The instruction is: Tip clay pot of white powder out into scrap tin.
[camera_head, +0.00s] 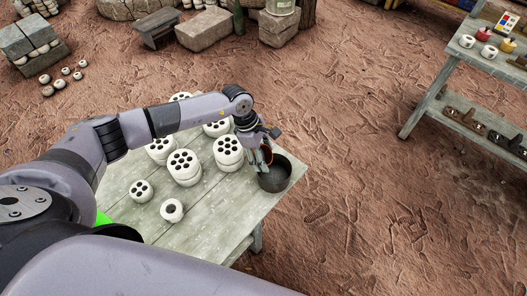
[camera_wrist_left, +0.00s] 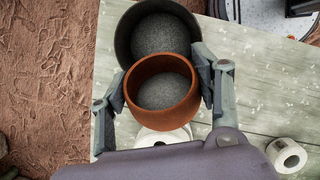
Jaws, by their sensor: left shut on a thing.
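My left gripper (camera_head: 260,163) is shut on the terracotta pot (camera_head: 268,151), beside and partly above the dark scrap tin (camera_head: 276,183) at the table's right corner. In the left wrist view the pot (camera_wrist_left: 160,119) sits between the two fingers of the left gripper (camera_wrist_left: 162,88), its mouth facing the camera. Grey, speckled powder (camera_wrist_left: 163,92) shows inside it; it looks grey rather than white. The tin (camera_wrist_left: 123,42) lies just beyond the pot and is partly hidden by it. A similar grey speckled surface shows inside the tin. My right gripper is not in view.
The pale green wooden table (camera_head: 200,217) carries several white pieces with dark holes, such as one close by the tin (camera_head: 228,150) and a small one (camera_head: 172,210). A shelf table (camera_head: 480,60) stands far right. Open ground lies between.

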